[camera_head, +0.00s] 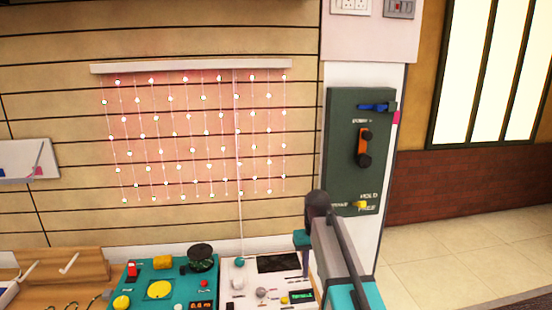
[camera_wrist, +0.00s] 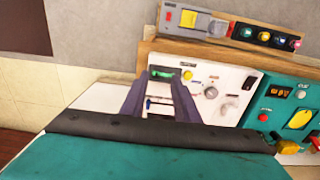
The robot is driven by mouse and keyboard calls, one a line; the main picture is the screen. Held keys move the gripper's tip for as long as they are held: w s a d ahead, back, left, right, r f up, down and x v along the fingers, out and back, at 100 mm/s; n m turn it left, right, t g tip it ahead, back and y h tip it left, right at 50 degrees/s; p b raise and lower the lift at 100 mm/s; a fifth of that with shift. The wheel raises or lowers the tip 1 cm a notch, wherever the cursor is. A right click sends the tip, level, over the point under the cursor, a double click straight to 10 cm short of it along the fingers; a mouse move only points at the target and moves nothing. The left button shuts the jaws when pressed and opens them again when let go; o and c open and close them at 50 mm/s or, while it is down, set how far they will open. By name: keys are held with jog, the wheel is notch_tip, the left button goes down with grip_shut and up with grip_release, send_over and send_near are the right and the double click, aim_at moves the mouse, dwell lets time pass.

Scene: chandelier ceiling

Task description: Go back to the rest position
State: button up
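My gripper (camera_head: 305,262) points down above the right part of the white control panel (camera_head: 237,272) in the head view. In the wrist view, the two purple-grey fingers of my gripper (camera_wrist: 160,78) stand apart with nothing held between them. The white panel (camera_wrist: 237,82) lies beyond and below them; a dark slot and a small green display show between the fingers. Whether the fingertips touch the panel cannot be told. The teal edge of my own arm fills the bottom of the wrist view.
A teal panel (camera_head: 172,284) with a yellow button stands left of the white one. A dark green switch board (camera_head: 341,181) hangs on the pillar at right. A lit string-light curtain (camera_head: 192,132) hangs on the wall. A wooden rack (camera_head: 62,267) is at lower left. Floor at right is clear.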

jog(key=s+d+f+g, duration=0.1)
jog(key=s+f+g, duration=0.1)
jog(key=s+f, duration=0.6)
jog(key=s+d+f+g, duration=0.15)
jog(key=s+f, duration=0.25)
jog(key=f, duration=0.7)
jog(key=s+d+f+g, duration=0.1)
jog(key=s+f, duration=0.5)
jog(key=f, duration=0.4)
jog(key=s+d+f+m, duration=0.1)
jog(key=s+f, duration=0.7)
jog(key=s, duration=0.4)
jog(key=s+f, duration=0.8)
jog(key=s, duration=0.4)
jog(key=shift+s+d+f+m+g, duration=0.2)
jog(key=shift+d+f+m+g, duration=0.05)
jog(key=shift+d+m+g, duration=0.2)
dwell(0.7)
